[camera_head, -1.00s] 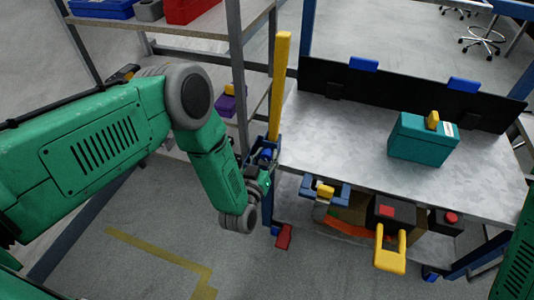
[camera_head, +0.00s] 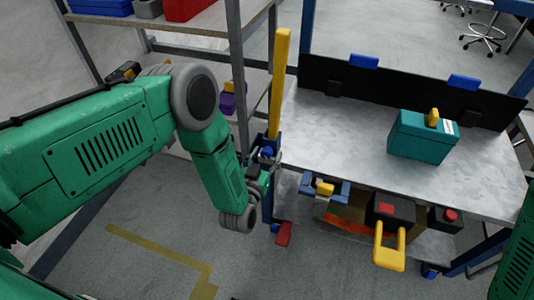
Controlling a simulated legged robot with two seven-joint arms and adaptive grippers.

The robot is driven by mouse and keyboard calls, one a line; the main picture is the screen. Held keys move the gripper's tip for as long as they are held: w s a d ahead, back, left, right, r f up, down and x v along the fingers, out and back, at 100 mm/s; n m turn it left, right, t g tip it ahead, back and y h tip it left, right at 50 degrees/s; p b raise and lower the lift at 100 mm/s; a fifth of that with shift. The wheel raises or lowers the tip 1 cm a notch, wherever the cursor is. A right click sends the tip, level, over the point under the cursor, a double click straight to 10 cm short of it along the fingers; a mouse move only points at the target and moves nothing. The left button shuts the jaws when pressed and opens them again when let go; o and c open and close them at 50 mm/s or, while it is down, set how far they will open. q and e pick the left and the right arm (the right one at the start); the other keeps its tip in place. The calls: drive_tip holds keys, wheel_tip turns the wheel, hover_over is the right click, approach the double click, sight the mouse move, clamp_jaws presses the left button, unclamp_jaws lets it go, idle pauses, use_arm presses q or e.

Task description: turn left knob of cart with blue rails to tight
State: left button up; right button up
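The cart (camera_head: 480,185) has a grey metal top and blue posts. At its front left corner a small blue knob (camera_head: 267,152) shows on the blue post, below a tall yellow bar. My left gripper (camera_head: 268,167) is at this corner, just below the knob and partly in front of the post. It is small and dark, so I cannot tell if its fingers touch the knob or are open or shut. Only a green part of my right arm shows at the right edge; its gripper is out of view.
A teal box (camera_head: 420,140) with a yellow handle stands on the cart top. A yellow-handled tool (camera_head: 390,250) and a red-buttoned black box (camera_head: 446,218) are below the front edge. A shelf (camera_head: 200,32) with bins stands at the left. A red pedal (camera_head: 283,234) is near the floor.

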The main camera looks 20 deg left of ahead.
use_arm(q)
drive_tip(key=shift+r, duration=0.15)
drive_tip(key=s, duration=1.2)
drive_tip(key=shift+a, duration=0.2)
drive_tip(key=shift+w, duration=0.1)
